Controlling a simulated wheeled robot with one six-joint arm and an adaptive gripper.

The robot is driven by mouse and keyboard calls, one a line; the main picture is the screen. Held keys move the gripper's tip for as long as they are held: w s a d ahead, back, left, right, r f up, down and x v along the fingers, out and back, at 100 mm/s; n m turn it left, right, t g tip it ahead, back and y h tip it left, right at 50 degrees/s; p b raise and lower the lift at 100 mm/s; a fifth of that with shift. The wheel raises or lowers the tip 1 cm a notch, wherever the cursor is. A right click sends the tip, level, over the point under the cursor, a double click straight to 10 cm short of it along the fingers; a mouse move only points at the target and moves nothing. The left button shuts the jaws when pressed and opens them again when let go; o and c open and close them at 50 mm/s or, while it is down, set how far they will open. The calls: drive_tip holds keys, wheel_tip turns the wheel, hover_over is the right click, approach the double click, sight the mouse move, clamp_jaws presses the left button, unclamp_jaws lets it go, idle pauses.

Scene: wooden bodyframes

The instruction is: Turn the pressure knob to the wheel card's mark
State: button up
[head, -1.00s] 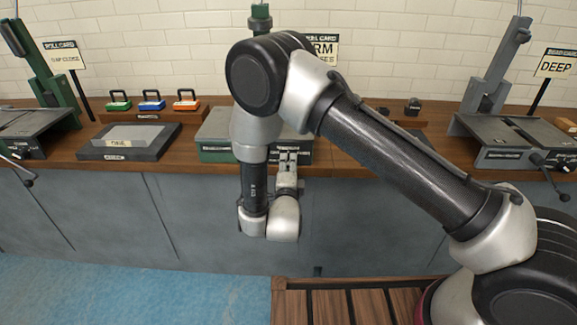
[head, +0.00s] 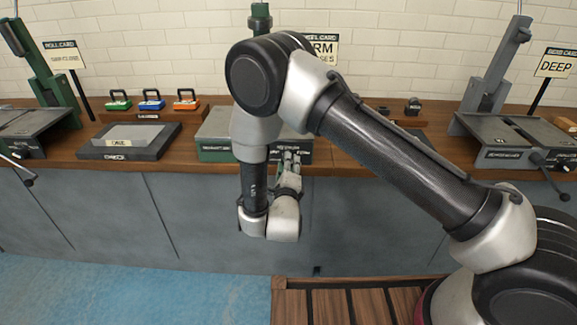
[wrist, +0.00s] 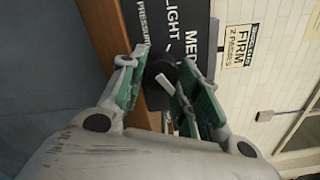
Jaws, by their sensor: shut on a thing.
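The pressure knob (wrist: 161,72) is dark and round with a white pointer, seen in the wrist view on the front of a black panel (wrist: 180,25). The panel reads PRESSURE, LIGHT and MED; the rest of its scale is hidden by my gripper. My gripper (wrist: 160,73) is shut on the knob, its green-padded fingers on either side. In the head view my gripper (head: 291,156) is at the front of the green-grey press (head: 215,130); my arm hides part of it. The wheel card (wrist: 238,45) reads FIRM, 2 PASSES; it is partly hidden in the head view (head: 325,48).
A dark tray with a plate (head: 128,150) lies left of the press. Green, blue and orange handled blocks (head: 152,101) stand behind it. Other machines stand at the left (head: 40,120) and right (head: 510,140) ends of the wooden counter.

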drive_tip(key=shift+f, duration=0.1)
drive_tip(key=o, duration=1)
drive_tip(key=s, duration=0.7)
drive_tip(key=shift+s+a, duration=0.1)
drive_tip(key=shift+s, duration=0.15)
